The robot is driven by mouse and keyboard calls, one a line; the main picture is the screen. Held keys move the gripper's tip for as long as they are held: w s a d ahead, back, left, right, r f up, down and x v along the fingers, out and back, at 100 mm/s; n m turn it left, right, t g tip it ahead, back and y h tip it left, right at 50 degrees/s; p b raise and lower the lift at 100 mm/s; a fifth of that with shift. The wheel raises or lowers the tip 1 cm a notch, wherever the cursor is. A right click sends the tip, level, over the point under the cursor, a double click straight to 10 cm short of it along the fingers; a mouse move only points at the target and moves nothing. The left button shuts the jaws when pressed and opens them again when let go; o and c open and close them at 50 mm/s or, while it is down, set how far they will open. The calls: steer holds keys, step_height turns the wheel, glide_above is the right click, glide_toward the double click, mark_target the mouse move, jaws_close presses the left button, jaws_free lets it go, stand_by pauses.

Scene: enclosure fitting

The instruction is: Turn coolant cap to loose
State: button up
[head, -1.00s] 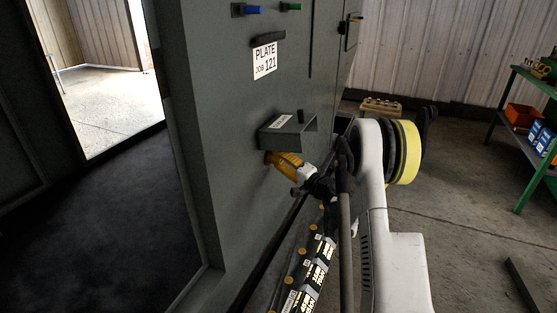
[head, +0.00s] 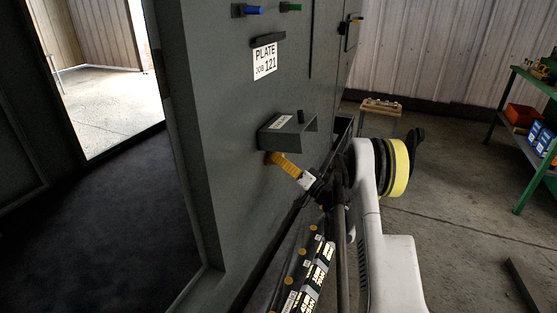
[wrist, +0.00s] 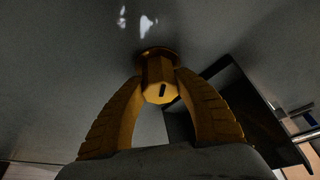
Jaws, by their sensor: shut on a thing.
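The coolant cap (wrist: 158,93) is a yellow-orange faceted knob with a dark slot-like mark on its face, on the grey cabinet wall in the wrist view. My gripper (wrist: 160,78) has its two ribbed orange fingers shut on the cap, one on each side. In the head view, my gripper (head: 273,158) reaches the cabinet side (head: 235,190) just below a grey box-like bracket (head: 288,133). The cap itself is mostly hidden by the fingers there.
The bracket juts out close above my gripper; a dark panel (wrist: 235,105) shows right of the fingers in the wrist view. A label reading PLATE JOB 121 (head: 265,61) is higher up. A green shelf (head: 520,190) with bins stands far right, with open floor between.

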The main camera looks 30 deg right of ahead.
stand_by(0.4)
steer(key=o, duration=1.2)
steer(key=shift+c, duration=0.2)
steer(key=v, duration=1.2)
